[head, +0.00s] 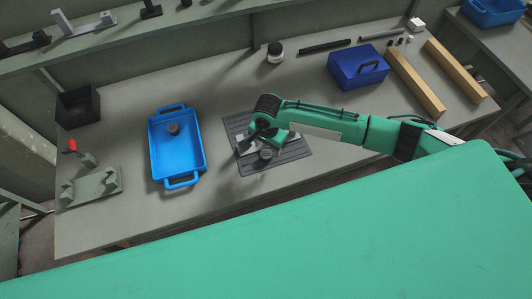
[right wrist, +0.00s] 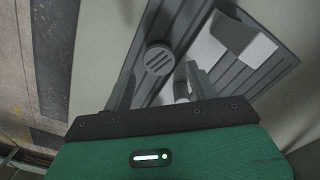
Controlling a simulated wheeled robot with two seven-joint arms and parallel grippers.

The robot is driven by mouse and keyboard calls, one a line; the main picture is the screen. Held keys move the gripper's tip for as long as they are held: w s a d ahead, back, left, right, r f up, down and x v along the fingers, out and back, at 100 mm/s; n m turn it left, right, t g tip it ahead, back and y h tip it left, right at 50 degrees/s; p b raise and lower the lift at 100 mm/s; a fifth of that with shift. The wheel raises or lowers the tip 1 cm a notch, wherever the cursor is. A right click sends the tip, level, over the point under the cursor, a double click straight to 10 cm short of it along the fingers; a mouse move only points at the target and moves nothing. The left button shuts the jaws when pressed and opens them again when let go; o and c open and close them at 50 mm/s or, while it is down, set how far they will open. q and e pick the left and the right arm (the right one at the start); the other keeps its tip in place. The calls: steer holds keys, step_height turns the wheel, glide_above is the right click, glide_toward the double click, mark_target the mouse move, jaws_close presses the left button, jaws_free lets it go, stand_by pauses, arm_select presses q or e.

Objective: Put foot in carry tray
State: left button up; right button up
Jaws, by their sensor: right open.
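A dark round foot (head: 266,155) rests on the grey ribbed mat (head: 295,151) in the middle of the bench. In the right wrist view, a foot (right wrist: 159,58) with slots in its top lies beyond my right gripper (right wrist: 160,85), roughly in line with the gap between the fingers. The right gripper (head: 259,142) is open, low over the mat, and holds nothing that I can see. The blue carry tray (head: 178,161) stands left of the mat, with another dark round foot (head: 173,128) inside near its far end. My left gripper is out of view.
A light grey angular piece (right wrist: 240,40) lies on the mat beside the gripper. A grey fixture (head: 92,186) and a black bin (head: 78,106) stand at the left. A jar (head: 275,52), blue box (head: 357,68) and wooden bars (head: 414,84) stand behind and right. Bench between tray and mat is clear.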

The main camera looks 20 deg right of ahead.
steer(key=shift+d+f, duration=0.1)
steer(key=shift+f, duration=1.25)
steer(key=shift+c, duration=0.5)
steer(key=c, duration=1)
steer(key=shift+r, duration=0.15)
